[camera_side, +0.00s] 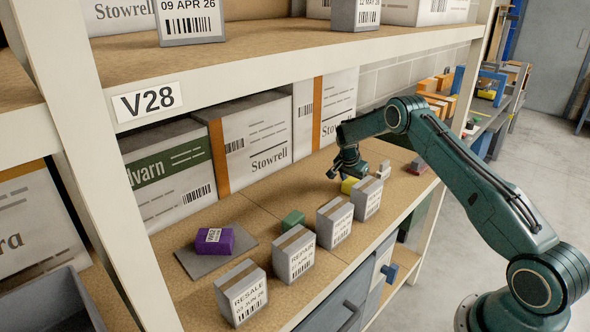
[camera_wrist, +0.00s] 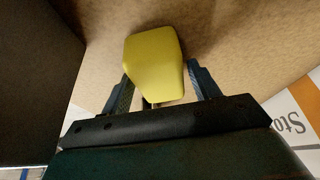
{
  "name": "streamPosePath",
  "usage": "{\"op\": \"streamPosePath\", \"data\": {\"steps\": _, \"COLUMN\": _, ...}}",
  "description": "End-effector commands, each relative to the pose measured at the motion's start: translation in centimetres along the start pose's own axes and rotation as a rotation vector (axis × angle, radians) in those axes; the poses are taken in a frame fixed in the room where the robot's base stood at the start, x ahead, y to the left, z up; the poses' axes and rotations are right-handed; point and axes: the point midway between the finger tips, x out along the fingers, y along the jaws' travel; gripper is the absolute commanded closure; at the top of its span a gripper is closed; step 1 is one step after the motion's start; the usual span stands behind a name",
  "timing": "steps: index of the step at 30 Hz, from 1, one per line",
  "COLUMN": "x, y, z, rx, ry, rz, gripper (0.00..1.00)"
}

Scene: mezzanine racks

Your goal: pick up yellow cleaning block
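The yellow cleaning block (camera_side: 348,186) lies on the tan shelf board, behind a small labelled box and partly hidden by it in the side view. In the wrist view the yellow block (camera_wrist: 153,62) shows large, its near end reaching between my two fingers. My gripper (camera_side: 357,172) is low over the block, pointing down. In the wrist view my gripper (camera_wrist: 162,85) is open, with a finger on each side of the block and a gap visible at the right finger. I cannot tell whether the left finger touches it.
Several small labelled boxes (camera_side: 302,255) line the shelf's front edge, one (camera_side: 367,199) close to the block. A green block (camera_side: 292,219) and a purple block (camera_side: 214,241) on a grey mat (camera_side: 190,261) lie left. Large cartons (camera_side: 257,137) stand behind; an upper shelf (camera_side: 290,57) overhangs.

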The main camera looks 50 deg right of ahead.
Motion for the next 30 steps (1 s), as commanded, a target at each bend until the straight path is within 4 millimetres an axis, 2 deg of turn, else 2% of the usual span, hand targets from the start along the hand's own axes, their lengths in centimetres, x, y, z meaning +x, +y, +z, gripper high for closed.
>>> {"op": "streamPosePath", "data": {"steps": 1, "x": 0.0, "y": 0.0, "z": 0.0, "rx": 0.000, "ry": 0.000, "rz": 0.000, "gripper": 0.49}}
{"op": "streamPosePath", "data": {"steps": 5, "x": 0.0, "y": 0.0, "z": 0.0, "rx": 0.000, "ry": 0.000, "rz": 0.000, "gripper": 0.74}}
{"op": "streamPosePath", "data": {"steps": 6, "x": 0.0, "y": 0.0, "z": 0.0, "rx": 0.000, "ry": 0.000, "rz": 0.000, "gripper": 0.77}}
{"op": "streamPosePath", "data": {"steps": 14, "x": -0.1, "y": 0.0, "z": -0.1, "rx": 0.000, "ry": 0.001, "rz": -0.001, "gripper": 0.77}}
{"op": "streamPosePath", "data": {"steps": 19, "x": -0.9, "y": -0.1, "z": -0.4, "rx": 0.001, "ry": 0.002, "rz": -0.002, "gripper": 0.77}}
{"op": "streamPosePath", "data": {"steps": 23, "x": -2.1, "y": -0.1, "z": -0.9, "rx": 0.001, "ry": 0.002, "rz": -0.002, "gripper": 0.77}}
{"op": "streamPosePath", "data": {"steps": 30, "x": -5.5, "y": -0.1, "z": -2.3, "rx": 0.000, "ry": 0.003, "rz": -0.003, "gripper": 0.77}}
